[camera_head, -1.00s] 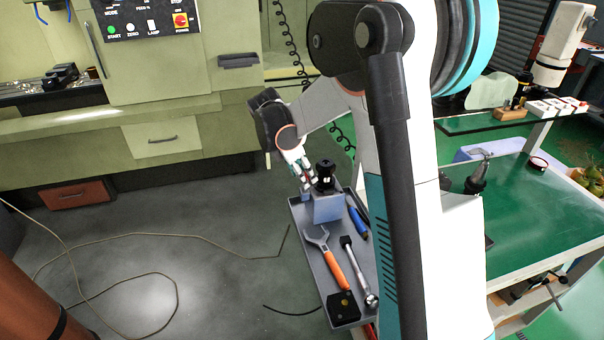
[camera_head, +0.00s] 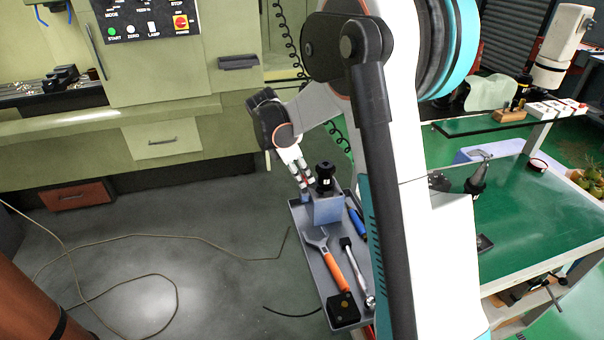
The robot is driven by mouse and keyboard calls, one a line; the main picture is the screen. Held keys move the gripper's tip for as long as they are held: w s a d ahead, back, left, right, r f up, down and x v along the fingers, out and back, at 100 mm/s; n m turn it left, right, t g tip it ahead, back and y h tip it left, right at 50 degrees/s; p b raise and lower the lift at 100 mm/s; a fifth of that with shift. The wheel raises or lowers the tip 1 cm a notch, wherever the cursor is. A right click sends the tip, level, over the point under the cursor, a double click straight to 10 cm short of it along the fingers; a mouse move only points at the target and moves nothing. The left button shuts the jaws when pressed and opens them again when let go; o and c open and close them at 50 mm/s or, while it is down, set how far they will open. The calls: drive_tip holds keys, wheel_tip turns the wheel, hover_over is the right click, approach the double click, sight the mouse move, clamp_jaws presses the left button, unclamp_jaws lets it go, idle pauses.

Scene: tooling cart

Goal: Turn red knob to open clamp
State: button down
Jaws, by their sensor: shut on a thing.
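The clamp is a blue-grey block (camera_head: 327,210) on the grey tool tray, with a black tool holder (camera_head: 325,178) standing upright in it. My gripper (camera_head: 304,187) is at the left side of the block, pointing down and slightly right. Its white fingers are closed on the red knob at the clamp's side. The knob is almost wholly hidden between the fingertips, and its turn angle cannot be made out.
The grey tray (camera_head: 312,262) also holds an orange-handled wrench (camera_head: 333,262), a ratchet (camera_head: 356,272), a blue-handled tool (camera_head: 356,222) and a black square block (camera_head: 343,309). A green-topped bench (camera_head: 540,215) stands at right. A cable lies on the open floor at left.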

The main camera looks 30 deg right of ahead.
drive_tip(key=m, duration=0.2)
drive_tip(key=m+g, duration=0.1)
drive_tip(key=m, duration=0.1)
drive_tip(key=shift+w+d+g+y+p, duration=0.1)
drive_tip(key=shift+w+g+y+p, duration=0.1)
drive_tip(key=shift+g+y+p, duration=0.1)
drive_tip(key=m+g+y, duration=0.1)
drive_tip(key=m, duration=0.3)
drive_tip(key=shift+w+d+m+p, duration=0.1)
drive_tip(key=shift+m+p, duration=0.2)
drive_tip(key=c, duration=1.3)
unclamp_jaws()
drive_tip(key=shift+c, duration=0.2)
